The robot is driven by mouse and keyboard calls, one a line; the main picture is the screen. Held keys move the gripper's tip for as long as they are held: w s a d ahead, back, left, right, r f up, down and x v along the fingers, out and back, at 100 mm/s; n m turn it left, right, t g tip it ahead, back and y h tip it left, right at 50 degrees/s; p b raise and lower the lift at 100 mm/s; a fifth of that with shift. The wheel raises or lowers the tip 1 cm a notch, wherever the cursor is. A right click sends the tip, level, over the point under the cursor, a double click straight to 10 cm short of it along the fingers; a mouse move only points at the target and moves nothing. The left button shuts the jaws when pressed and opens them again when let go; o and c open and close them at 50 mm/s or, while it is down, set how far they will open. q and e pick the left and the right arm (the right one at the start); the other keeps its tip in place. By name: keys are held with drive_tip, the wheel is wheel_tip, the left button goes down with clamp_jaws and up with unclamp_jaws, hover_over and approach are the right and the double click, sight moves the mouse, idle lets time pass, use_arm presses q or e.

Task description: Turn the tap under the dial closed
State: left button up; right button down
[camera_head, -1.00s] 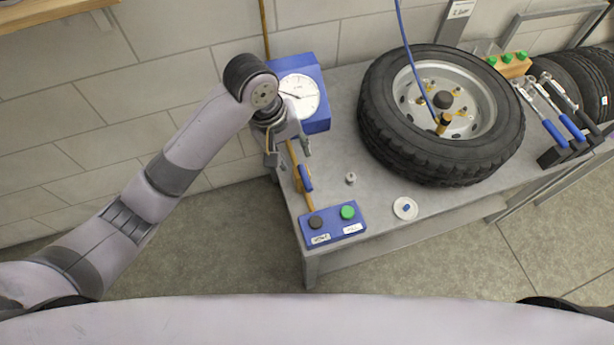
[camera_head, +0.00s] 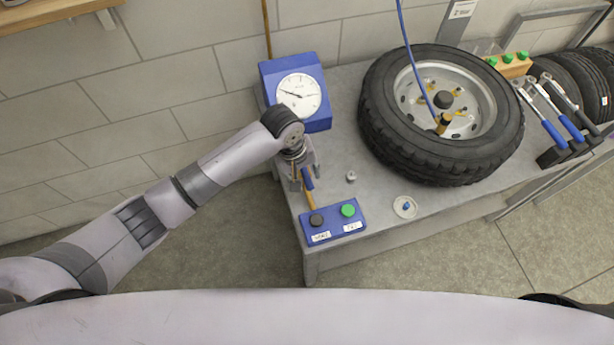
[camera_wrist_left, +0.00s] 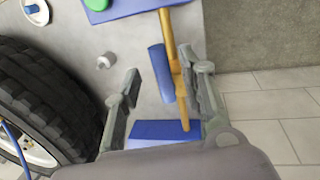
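The tap's blue handle (camera_head: 308,179) is on a brass pipe (camera_head: 310,200) below the white dial (camera_head: 299,95) on its blue box. In the left wrist view the handle (camera_wrist_left: 161,73) lies roughly along the brass pipe (camera_wrist_left: 167,28), slightly to its left. My left gripper (camera_head: 304,174) is at the tap and partly covers it in the head view. In the left wrist view its fingers (camera_wrist_left: 159,72) are apart, one on each side of the handle and pipe, with visible gaps. My right gripper is in neither view.
A blue box (camera_head: 333,222) with a black and a green button stands at the pipe's lower end. A small grey peg (camera_head: 351,177) and a white round dish (camera_head: 405,207) are on the bench. A large tyre (camera_head: 385,143) with a blue hose lies to the right.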

sight(306, 178)
use_arm(q)
drive_tip(key=shift+w+d+f, duration=0.1)
drive_tip(key=shift+d+f, duration=0.05)
drive_tip(key=shift+f, duration=0.55)
drive_tip(key=shift+d+f, duration=0.1)
drive_tip(key=shift+f, duration=0.55)
drive_tip(key=shift+c, duration=0.2)
clamp_jaws()
